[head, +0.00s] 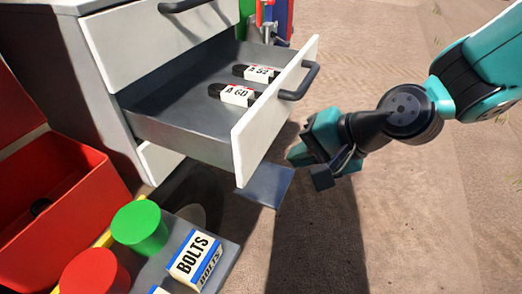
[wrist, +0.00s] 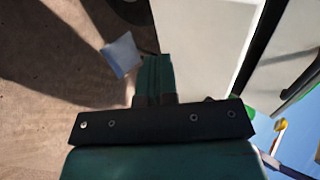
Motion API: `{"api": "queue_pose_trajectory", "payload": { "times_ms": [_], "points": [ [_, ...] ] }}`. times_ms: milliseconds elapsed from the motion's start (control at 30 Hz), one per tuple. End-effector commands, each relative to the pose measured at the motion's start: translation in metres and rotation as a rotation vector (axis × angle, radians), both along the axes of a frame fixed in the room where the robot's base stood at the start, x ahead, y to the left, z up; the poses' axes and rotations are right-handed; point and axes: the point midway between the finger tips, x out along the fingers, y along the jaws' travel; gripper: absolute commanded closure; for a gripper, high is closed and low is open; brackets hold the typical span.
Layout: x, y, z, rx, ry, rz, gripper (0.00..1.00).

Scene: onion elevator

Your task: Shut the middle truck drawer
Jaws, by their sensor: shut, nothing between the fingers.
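The middle truck drawer (head: 272,110) is pulled well out of the white cabinet, its grey inside showing. Its white front has a dark bar handle (head: 300,82). Two labelled dark items, "A 52" (head: 258,72) and "A 60" (head: 237,95), lie inside. My gripper (head: 303,157) is shut and empty, to the right of the drawer front and lower in the picture than the handle. Whether it touches the front is unclear. In the wrist view my closed fingers (wrist: 155,65) point up beside a white panel (wrist: 200,40), likely the drawer front.
The upper drawer (head: 150,40) looks shut. A red open box (head: 75,185), a green cylinder (head: 139,226), a red cylinder (head: 95,272) and a "BOLTS" box (head: 196,260) stand at the lower left. A grey flat plate (head: 265,185) shows below the drawer. Sandy ground at right is clear.

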Motion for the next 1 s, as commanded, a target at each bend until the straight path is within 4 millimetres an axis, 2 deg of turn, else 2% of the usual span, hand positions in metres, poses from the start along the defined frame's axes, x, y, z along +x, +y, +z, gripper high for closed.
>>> {"api": "queue_pose_trajectory", "payload": {
  "times_ms": [200, 433, 600, 1000],
  "points": [
    [0.011, 0.033, -0.031, -0.002, 0.002, 0.004, 1.0],
    [0.022, 0.062, -0.028, -0.002, -0.002, 0.003, 1.0],
    [0.024, 0.069, -0.03, -0.001, -0.001, 0.003, 1.0],
    [0.026, 0.069, -0.03, -0.002, -0.002, 0.0, 1.0]
  ]
}}
